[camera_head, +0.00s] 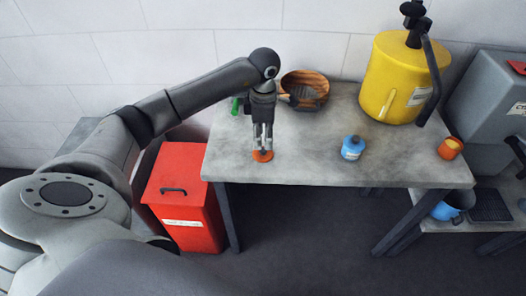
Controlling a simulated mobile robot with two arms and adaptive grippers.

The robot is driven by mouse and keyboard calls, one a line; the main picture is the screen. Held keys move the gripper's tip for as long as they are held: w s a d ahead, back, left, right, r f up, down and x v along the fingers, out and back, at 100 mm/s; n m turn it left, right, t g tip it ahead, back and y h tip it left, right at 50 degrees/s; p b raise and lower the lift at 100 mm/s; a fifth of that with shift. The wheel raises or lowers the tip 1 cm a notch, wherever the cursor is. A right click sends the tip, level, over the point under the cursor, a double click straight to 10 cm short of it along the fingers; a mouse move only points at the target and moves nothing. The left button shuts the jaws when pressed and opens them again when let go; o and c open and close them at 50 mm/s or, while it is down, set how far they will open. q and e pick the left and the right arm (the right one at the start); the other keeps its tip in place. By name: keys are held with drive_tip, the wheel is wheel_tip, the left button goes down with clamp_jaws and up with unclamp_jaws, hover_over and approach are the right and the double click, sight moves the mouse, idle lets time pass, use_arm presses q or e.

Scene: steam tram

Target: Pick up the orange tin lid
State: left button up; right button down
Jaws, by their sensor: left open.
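The orange tin lid (262,156) is a small round disc lying on the grey table (305,165), near its front left edge. My left gripper (262,147) points straight down over the lid, with its fingertips at or just above it. The fingers are open, and they cover part of the lid. I cannot tell whether they touch it. My right gripper is not in view.
A wooden bowl (305,84) and a green item (235,106) stand behind my gripper. A blue canister (352,148), an orange cup (449,148) and a large yellow container (393,82) stand to the right. A red bin (182,200) stands left of the table.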

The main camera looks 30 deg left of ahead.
sight(263, 148)
use_arm(q)
wheel_tip(263, 148, down, 4)
drive_tip(key=shift+a+f+p, duration=0.15)
drive_tip(key=shift+p, duration=0.6)
drive_tip(key=shift+f, duration=0.55)
drive_tip(key=c, duration=0.9)
